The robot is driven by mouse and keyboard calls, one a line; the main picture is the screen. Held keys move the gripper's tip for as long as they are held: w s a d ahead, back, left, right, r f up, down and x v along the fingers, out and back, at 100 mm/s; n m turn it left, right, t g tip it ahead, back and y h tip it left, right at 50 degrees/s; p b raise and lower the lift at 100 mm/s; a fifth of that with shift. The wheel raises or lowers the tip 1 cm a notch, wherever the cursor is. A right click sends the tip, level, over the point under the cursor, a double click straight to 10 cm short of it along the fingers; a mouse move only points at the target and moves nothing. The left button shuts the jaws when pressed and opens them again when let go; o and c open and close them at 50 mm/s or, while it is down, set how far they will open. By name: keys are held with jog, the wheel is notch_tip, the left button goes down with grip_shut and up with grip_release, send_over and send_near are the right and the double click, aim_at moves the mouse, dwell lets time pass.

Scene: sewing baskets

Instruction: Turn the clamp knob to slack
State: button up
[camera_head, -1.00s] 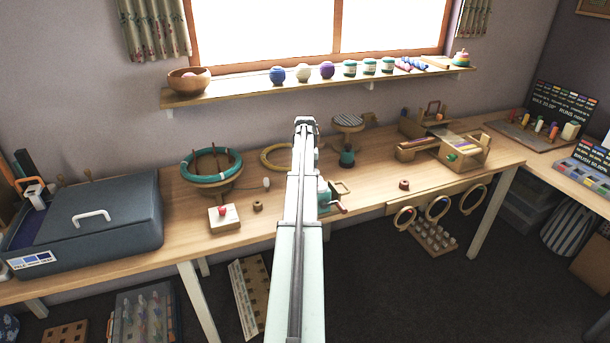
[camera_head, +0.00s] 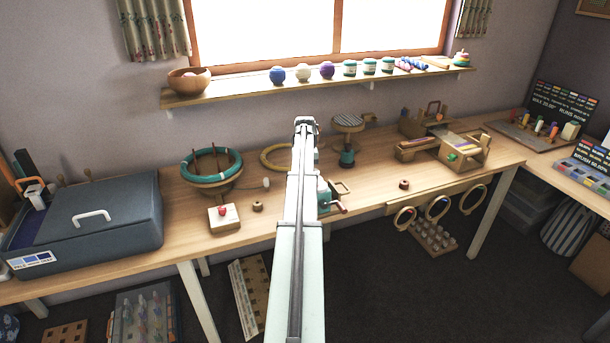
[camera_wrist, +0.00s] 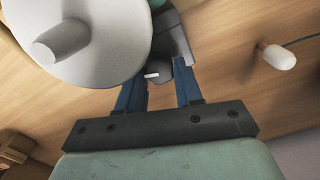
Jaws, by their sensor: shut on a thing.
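In the wrist view my gripper (camera_wrist: 160,97) has its two blue fingers closing on a dark grey clamp knob (camera_wrist: 156,69) with a small white mark on it. The knob is partly hidden between the fingertips. A large pale grey disc with a stubby round post (camera_wrist: 62,40) covers the upper left, close to my left finger. In the head view my pale arm covers my gripper and the knob.
A white peg with a cord (camera_wrist: 277,56) lies right of my gripper. A wooden stand with a teal ring (camera_head: 212,180) and a small block with a red knob (camera_head: 223,216) are left of the arm. A wooden rack (camera_head: 455,150) stands right. Bare table (camera_head: 375,180) lies between.

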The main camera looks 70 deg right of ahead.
jog(key=shift+n, duration=1.7)
jog(key=o, duration=1)
jog(key=shift+o, duration=0.2)
notch_tip(320, 180, up, 14)
